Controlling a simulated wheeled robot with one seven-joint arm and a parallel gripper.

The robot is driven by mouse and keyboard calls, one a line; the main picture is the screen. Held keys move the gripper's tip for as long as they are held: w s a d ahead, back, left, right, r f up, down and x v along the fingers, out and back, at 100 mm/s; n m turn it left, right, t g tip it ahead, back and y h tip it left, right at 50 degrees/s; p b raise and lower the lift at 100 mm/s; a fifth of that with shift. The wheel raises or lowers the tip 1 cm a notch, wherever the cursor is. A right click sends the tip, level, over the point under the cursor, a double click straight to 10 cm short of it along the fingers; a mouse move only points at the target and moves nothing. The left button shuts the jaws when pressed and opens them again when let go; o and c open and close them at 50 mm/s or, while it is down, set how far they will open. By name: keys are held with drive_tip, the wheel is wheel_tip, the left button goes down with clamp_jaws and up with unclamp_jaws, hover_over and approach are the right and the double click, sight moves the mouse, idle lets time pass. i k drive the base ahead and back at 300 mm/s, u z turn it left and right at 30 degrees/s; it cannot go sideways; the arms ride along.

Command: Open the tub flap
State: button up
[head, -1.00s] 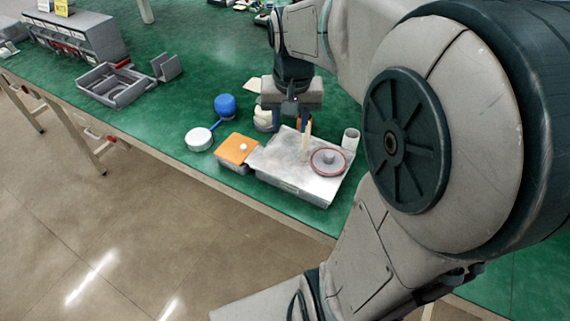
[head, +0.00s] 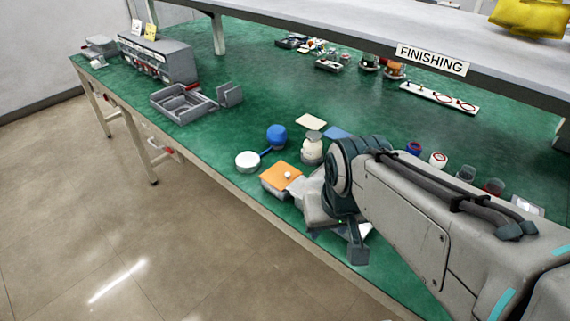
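The tub (head: 270,191) is a small grey box near the front edge of the green bench in the head view. Its orange flap (head: 281,176) lies over the top, apparently shut, with a small white knob on it. My gripper (head: 357,252) is to the right of the tub and lower in the picture, close to the bench edge. Its dark end shows below my wrist, but its fingers cannot be told apart. I cannot tell whether it touches anything. My arm hides most of the silver box beside the tub.
A round white lid (head: 247,162), a blue ball-shaped piece (head: 277,135) and a cream-topped canister (head: 312,148) stand behind the tub. A grey divided tray (head: 183,103) is farther left. A shelf marked FINISHING (head: 432,60) overhangs the back. Green bench between tray and lid is clear.

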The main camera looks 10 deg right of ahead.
sight(280, 175)
drive_tip(key=z, duration=0.35)
drive_tip(key=k, duration=0.2)
drive_tip(key=u, duration=1.1)
drive_tip(key=i, duration=1.1)
drive_tip(key=z, duration=0.75)
